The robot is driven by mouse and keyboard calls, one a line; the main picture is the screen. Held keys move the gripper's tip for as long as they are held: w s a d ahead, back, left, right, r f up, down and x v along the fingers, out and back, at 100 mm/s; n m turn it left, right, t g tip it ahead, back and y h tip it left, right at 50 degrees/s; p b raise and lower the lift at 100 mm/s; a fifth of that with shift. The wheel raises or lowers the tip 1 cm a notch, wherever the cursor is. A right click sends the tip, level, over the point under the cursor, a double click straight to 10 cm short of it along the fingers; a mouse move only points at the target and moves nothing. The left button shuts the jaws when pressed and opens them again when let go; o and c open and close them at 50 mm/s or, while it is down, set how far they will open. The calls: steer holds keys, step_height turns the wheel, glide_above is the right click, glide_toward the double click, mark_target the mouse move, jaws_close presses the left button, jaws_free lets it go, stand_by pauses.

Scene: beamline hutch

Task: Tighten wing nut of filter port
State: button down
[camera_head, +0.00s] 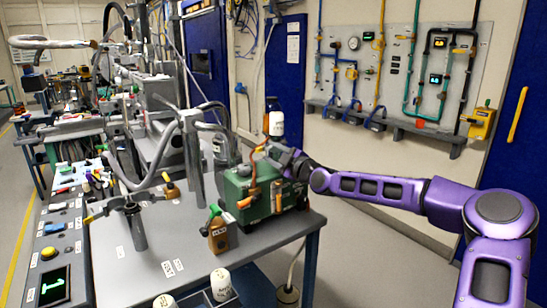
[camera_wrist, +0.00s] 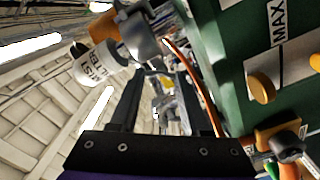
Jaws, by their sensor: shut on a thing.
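The green pump box (camera_head: 262,193) stands on the bench's far right corner. A white labelled filter (camera_head: 277,124) rises at its back; in the wrist view it is the white cylinder (camera_wrist: 98,65) at upper left. A grey clamp (camera_wrist: 143,36) with an orange-brown part sits at the filter's base. My gripper (camera_head: 277,150) reaches in from the right, just below the filter and above the box. In the wrist view its dark fingers (camera_wrist: 160,78) point at the clamp, shut on the wing nut. The nut is mostly hidden between the fingertips.
The box's front carries a MAX label (camera_wrist: 279,18), yellow knob (camera_wrist: 262,87) and orange tube close to my fingers. Metal posts and hoses crowd the left; the bench front (camera_head: 150,262) is mostly clear.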

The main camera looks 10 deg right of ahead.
steer(key=shift+c, duration=1.8)
jaws_free()
steer(key=v, duration=1.7)
steer(key=shift+s+p, duration=0.2)
steer(key=shift+p, duration=0.1)
steer(key=shift+d, duration=0.1)
